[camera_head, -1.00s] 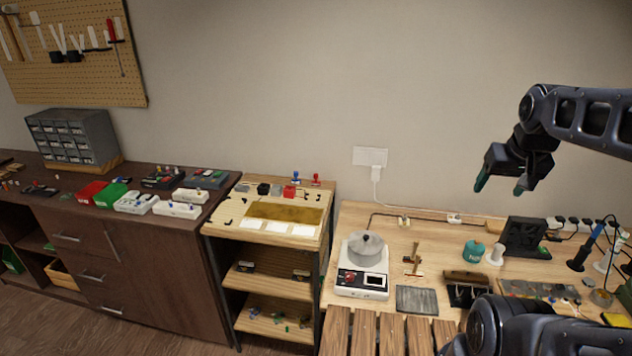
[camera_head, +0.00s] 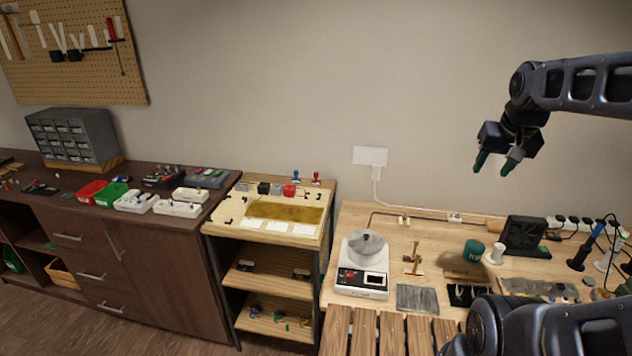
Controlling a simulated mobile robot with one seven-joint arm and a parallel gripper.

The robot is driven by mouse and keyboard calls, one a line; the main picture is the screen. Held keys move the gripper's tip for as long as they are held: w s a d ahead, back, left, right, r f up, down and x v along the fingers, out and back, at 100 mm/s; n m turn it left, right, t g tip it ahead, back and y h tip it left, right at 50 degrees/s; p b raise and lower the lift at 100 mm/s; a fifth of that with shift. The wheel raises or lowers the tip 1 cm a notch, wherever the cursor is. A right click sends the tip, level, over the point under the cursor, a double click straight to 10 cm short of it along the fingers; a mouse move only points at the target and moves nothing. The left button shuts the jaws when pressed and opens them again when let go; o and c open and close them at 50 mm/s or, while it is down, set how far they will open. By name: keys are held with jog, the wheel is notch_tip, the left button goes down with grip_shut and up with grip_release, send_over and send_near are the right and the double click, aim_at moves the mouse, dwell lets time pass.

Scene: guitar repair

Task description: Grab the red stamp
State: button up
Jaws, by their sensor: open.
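The red stamp (camera_head: 316,178) stands upright at the back right of the small shelf unit's top (camera_head: 237,209), close to the wall. A blue-handled stamp (camera_head: 296,176) stands just left of it. My gripper (camera_head: 494,167) is at the upper right, in the air above the workbench. Its two green-tipped fingers point down and are apart, with nothing between them. It is far to the right of the red stamp and higher than it.
The workbench (camera_head: 340,222) holds a scale with a grey pot (camera_head: 366,245), a green jar (camera_head: 474,251), a black fan-like box (camera_head: 525,236) and cables. A dark cabinet (camera_head: 150,260) with colored bins stands left. The air between my gripper and the stamps looks clear.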

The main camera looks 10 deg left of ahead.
jog(key=w+a+r+m+g, duration=0.15)
jog(key=w+a, duration=0.45)
jog(key=w, duration=0.7)
jog(key=w+a+r+m, duration=0.2)
jog(key=w+a, duration=0.5)
jog(key=w, duration=0.5)
jog(key=m+g+h, duration=0.1)
jog(key=m+g, duration=0.1)
jog(key=m, duration=0.3)
send_over(316, 173)
jog(key=a, duration=0.2)
notch_tip(316, 173, down, 27)
jog(key=f, duration=0.3)
jog(key=d+f, duration=0.1)
jog(key=f, duration=0.3)
jog(key=d+f, duration=0.1)
jog(key=f, duration=0.2)
jog(key=shift+w+f, duration=0.15)
jog(key=shift+f, duration=0.05)
grip_shut()
jog(key=shift+r, duration=0.1)
